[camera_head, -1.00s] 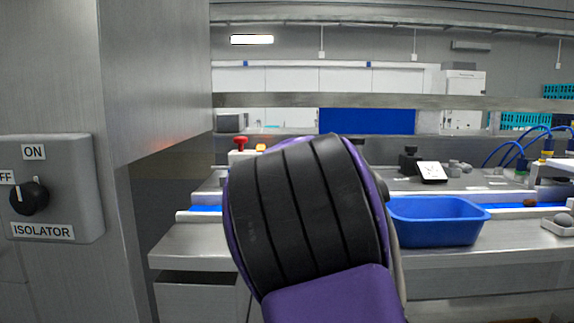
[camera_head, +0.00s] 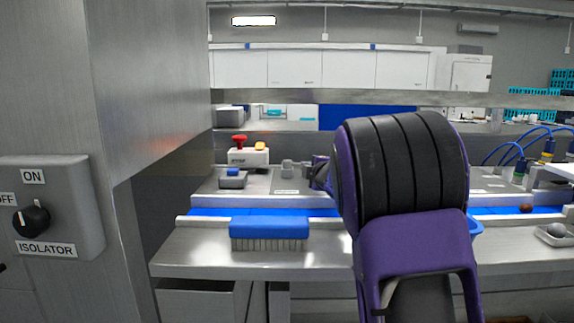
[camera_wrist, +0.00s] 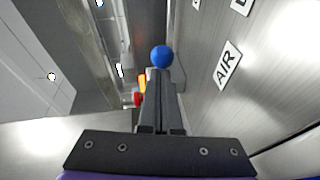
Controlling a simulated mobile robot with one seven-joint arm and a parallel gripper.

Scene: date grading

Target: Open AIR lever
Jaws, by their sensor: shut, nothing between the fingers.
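A blue ball knob (camera_wrist: 161,56) shows in the wrist view just beyond my fingertips; it looks like the end of the AIR lever, but its shaft is hidden behind my fingers. A white AIR label (camera_wrist: 227,65) is on the steel panel to the right of the knob. My gripper (camera_wrist: 158,73) is shut and empty, its tips pointing at the knob's lower side; I cannot tell whether they touch it. In the head view my purple and black arm stands right of centre and hides the gripper; the lever does not show there.
An isolator switch (camera_head: 32,219) is on the steel cabinet at left in the head view. A blue brush (camera_head: 269,230) lies on the bench front. A control box with a red button (camera_head: 240,152) stands behind. The panel runs close along my gripper's right side in the wrist view.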

